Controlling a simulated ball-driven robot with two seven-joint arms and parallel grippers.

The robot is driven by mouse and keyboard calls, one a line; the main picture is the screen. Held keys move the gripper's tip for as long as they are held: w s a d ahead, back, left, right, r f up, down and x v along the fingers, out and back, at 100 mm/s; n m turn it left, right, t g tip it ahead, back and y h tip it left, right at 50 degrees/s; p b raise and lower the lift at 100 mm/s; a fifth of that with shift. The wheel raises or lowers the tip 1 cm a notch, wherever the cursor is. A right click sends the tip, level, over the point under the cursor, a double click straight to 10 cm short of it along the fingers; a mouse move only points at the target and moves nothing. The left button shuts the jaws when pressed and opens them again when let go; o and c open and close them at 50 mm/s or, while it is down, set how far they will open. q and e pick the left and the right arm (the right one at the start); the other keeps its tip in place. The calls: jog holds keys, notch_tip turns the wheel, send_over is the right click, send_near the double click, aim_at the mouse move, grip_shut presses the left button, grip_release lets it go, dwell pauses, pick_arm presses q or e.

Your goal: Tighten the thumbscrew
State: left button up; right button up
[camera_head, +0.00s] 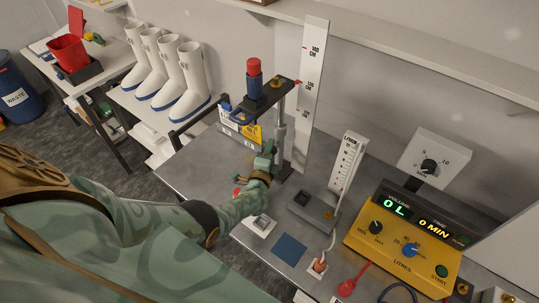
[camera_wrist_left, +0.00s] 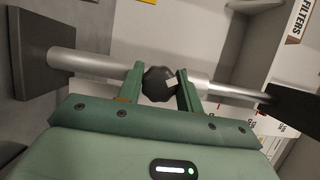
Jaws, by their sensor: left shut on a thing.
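The thumbscrew (camera_wrist_left: 159,83) is a black faceted knob with a pale mark, on a grey metal post (camera_wrist_left: 85,63). In the wrist view my left gripper (camera_wrist_left: 160,88) has one finger on each side of it and is shut on it. In the head view my left gripper (camera_head: 269,158) is at the lower part of the upright post (camera_head: 281,130), and its hand hides the knob. A dark arm on top of the post carries a blue and red cylinder (camera_head: 254,82). My right gripper is not in view.
A white height scale (camera_head: 313,75) stands behind the post. To the right are a tilted litres gauge (camera_head: 347,165) and a yellow pump unit (camera_head: 385,253) reading 0 L and 0 MIN. A blue square (camera_head: 289,249) lies on the grey bench. White boots (camera_head: 187,85) stand at the left.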

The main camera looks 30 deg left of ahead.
pick_arm(q)
jog(key=m+b, duration=0.1)
jog(key=m+t+b, duration=0.1)
jog(key=m+b, duration=0.1)
jog(key=shift+d+f+m, duration=0.15)
jog(key=shift+f+m, duration=0.15)
jog(key=shift+r+m+t+h+b, duration=0.15)
jog(key=shift+m+t+b, duration=0.25)
jog(key=shift+m+b, duration=0.4)
jog(key=shift+m+t+h+b, duration=0.15)
jog(key=shift+m+t+b, duration=0.3)
jog(key=shift+m, duration=0.55)
jog(key=o, duration=1)
jog(key=shift+r, duration=0.1)
